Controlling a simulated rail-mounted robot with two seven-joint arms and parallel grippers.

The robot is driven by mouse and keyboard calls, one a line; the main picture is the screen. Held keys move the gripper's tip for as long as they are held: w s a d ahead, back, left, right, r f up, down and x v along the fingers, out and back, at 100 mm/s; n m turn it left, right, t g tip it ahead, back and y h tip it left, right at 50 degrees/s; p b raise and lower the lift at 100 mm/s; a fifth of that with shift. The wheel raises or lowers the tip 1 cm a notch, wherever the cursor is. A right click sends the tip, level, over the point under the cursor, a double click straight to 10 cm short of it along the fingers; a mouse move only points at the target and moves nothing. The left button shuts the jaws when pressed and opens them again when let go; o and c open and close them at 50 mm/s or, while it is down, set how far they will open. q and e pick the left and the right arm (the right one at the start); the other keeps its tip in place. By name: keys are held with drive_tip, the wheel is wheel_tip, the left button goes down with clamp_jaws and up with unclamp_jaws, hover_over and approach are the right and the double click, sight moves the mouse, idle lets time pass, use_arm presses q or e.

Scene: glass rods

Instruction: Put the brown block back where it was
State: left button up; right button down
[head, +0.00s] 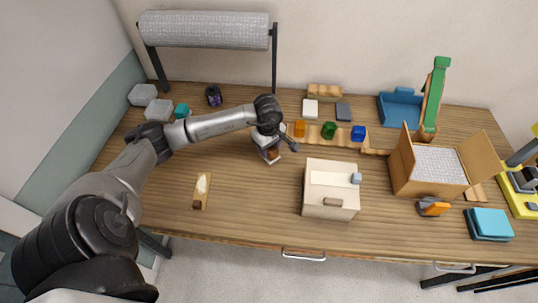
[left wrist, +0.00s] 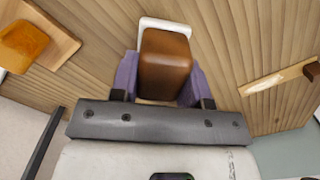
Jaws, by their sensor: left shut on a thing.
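The brown block (head: 273,153) is at my left gripper (head: 271,157), over the middle of the table. In the left wrist view the brown block (left wrist: 165,62) sits between the two purple finger pads, and the gripper is shut on it. A white piece (left wrist: 164,23) shows beyond the block's far edge; I cannot tell whether they touch. To the right in the head view, an orange block (head: 299,128), a green block (head: 328,130) and a blue block (head: 358,133) stand in a row on a wooden strip (head: 314,134). My right gripper is not in view.
A pale box (head: 330,205) stands front of centre, with an open carton (head: 428,170) right of it. A white block (head: 310,109) and a grey block (head: 343,111) lie behind the row. A small wooden board (head: 202,190) lies front left. Table around that board is clear.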

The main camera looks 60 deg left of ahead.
sight(269, 154)
use_arm(q)
drive_tip(key=shift+f, duration=2.05)
drive_tip(key=shift+f, duration=0.15)
drive_tip(key=o, duration=1.1)
drive_tip(key=shift+c, duration=0.2)
drive_tip(key=shift+r, duration=0.3)
drive_tip(key=r, duration=1.1)
drive_tip(key=shift+a+r, duration=0.2)
drive_tip(key=shift+r, duration=0.15)
